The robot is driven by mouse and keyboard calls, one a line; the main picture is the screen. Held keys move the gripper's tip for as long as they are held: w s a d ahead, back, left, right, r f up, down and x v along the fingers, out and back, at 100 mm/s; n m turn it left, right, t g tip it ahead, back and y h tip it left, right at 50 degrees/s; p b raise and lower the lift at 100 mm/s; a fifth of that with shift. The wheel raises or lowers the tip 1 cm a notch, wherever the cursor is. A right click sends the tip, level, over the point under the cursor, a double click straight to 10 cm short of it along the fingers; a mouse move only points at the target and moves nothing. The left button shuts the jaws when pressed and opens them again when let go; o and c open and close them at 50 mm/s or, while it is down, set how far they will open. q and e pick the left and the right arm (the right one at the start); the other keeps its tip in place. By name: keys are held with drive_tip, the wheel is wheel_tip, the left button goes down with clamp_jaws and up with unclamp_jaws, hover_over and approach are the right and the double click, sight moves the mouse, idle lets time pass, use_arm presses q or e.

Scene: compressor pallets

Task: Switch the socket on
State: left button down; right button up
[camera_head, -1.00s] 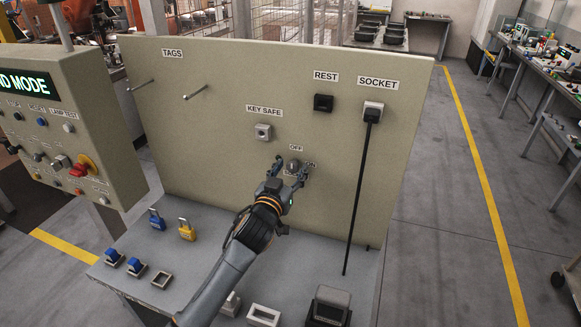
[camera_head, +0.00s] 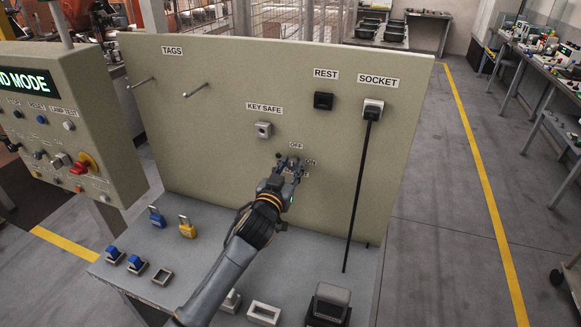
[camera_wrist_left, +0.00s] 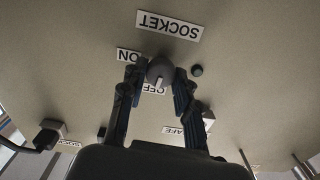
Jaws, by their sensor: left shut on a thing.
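An ON label (camera_wrist_left: 128,56) and an OFF label (camera_wrist_left: 152,88) flank the knob. Its white mark points towards OFF. My left gripper (camera_head: 289,164) is at the panel, its two fingers closed on either side of the knob; the wrist view shows the fingertips (camera_wrist_left: 160,78) against it. In the head view the fingers mostly hide the knob. My right gripper is in neither view.
A black plug and cable (camera_head: 372,112) hang from the socket at the panel's right. A REST holder (camera_head: 323,101), a key safe lock (camera_head: 263,130) and two tag pegs are on the panel. Padlocks (camera_head: 187,229) and frames lie on the shelf below. A control box (camera_head: 70,135) stands left.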

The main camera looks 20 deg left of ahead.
use_arm(q)
drive_tip(key=m, duration=0.4)
drive_tip(key=shift+p, duration=0.4)
drive_tip(key=m, duration=0.4)
drive_tip(key=shift+d+m+p, duration=0.1)
drive_tip(key=shift+m+p, duration=0.2)
drive_tip(key=shift+p, duration=0.1)
drive_tip(key=m, duration=0.4)
drive_tip(key=shift+p, duration=0.4)
drive_tip(key=shift+f+m+p, duration=0.1)
drive_tip(key=shift+m+p, duration=0.25)
drive_tip(key=shift+m, duration=1.85)
drive_tip(key=c, duration=1)
unclamp_jaws()
drive_tip(key=shift+w, duration=0.1)
drive_tip(key=shift+f, duration=0.1)
drive_tip(key=s, duration=1.2)
